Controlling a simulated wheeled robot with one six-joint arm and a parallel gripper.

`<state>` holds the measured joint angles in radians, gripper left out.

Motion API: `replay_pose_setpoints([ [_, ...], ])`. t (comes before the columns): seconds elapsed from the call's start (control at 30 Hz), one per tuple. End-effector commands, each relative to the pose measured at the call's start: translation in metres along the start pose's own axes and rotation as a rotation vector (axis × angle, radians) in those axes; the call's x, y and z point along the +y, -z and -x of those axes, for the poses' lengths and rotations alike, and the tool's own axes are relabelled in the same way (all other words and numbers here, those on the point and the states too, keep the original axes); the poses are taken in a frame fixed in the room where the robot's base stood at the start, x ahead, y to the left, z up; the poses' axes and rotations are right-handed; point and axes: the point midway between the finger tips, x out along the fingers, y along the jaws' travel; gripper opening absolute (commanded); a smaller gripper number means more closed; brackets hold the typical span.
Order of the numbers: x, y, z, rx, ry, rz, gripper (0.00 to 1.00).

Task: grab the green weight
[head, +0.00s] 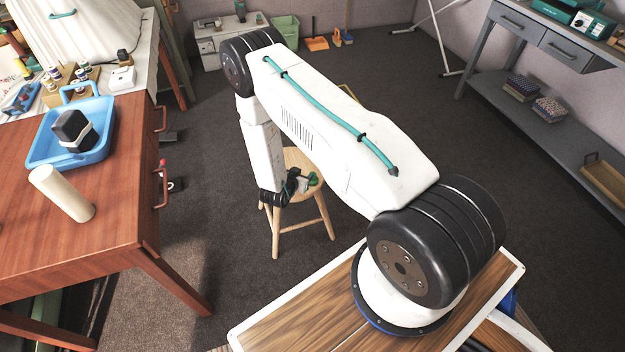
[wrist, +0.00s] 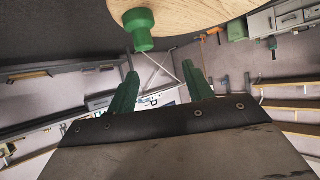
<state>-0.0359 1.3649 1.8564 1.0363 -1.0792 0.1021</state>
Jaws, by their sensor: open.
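The green weight (wrist: 141,28) stands on the pale round wooden stool (wrist: 185,12), at the top of the wrist view.
A red-brown table (head: 110,170) at left holds a blue tray (head: 38,150) with a dark object in it and a cream cylinder (head: 62,193). A grey workbench (head: 540,95) stands at right. Carpet around the stool is largely clear. A green bin (head: 286,30) stands at the back.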

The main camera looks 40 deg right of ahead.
Motion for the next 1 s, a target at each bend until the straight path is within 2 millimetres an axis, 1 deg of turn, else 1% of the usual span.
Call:
replay_pose_setpoints([
  [0.03, 0.007, -0.006, -0.002, 0.013, -0.011, 0.006, 0.51],
  [0.13, 0.013, -0.010, -0.008, 0.030, -0.024, 0.008, 0.51],
  [0.37, 0.016, -0.013, -0.033, 0.033, -0.025, 0.009, 0.51],
  [0.47, 0.017, -0.019, -0.044, 0.032, -0.024, 0.010, 0.51],
  [0.6, 0.021, -0.029, -0.065, 0.032, -0.025, 0.008, 0.51],
  [0.7, 0.020, -0.027, -0.077, 0.032, -0.024, 0.008, 0.51],
  [0.8, 0.020, -0.027, -0.082, 0.032, -0.023, 0.009, 0.51],
  [1.0, 0.020, -0.027, -0.083, 0.031, -0.023, 0.010, 0.51],
])
